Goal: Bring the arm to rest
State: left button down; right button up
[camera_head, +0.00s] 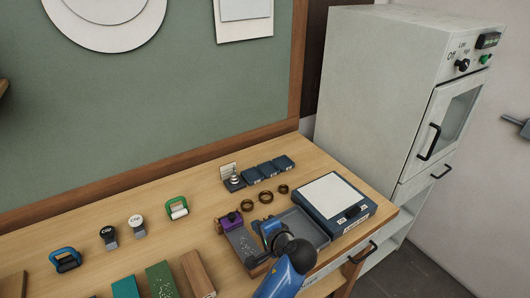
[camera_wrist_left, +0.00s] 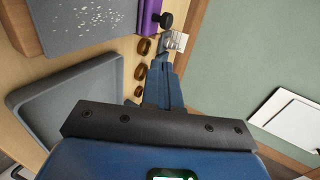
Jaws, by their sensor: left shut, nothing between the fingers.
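My left gripper (camera_head: 271,230) is shut and empty, held over the front of the workbench (camera_head: 92,215) by a grey tray (camera_head: 312,228). My blue forearm rises from the bottom edge of the head view and hides part of the tray. My right gripper is not in view.
Left of the tray are a purple clamp (camera_head: 231,220) and a speckled grey board (camera_head: 243,243). Behind it lie several brown rings (camera_head: 265,197) and dark blue blocks (camera_head: 267,168). A white-topped device (camera_head: 333,196) stands right, near a cabinet (camera_head: 375,90). Clips (camera_head: 177,208) lie left.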

pick_arm(q)
jog(key=w+d+r+t+h, duration=0.3)
jog(key=d+r+t+h, duration=0.1)
jog(key=d+h, duration=0.35)
jog(key=s+a+f+n+t+b, duration=0.1)
jog(key=s+a+f+n, duration=0.2)
jog(key=s+a, duration=0.9)
jog(key=s+a+f+n+t+b, duration=0.1)
jog(key=s+a+f+n+t, duration=0.1)
jog(key=s+a+n, duration=0.6)
jog(key=s+a+f, duration=0.1)
jog(key=s+a, duration=0.4)
jog(key=s, duration=0.8)
jog(key=shift+f+t+y, duration=0.15)
jog(key=shift+t+y, duration=0.15)
jog(key=shift+y, duration=0.05)
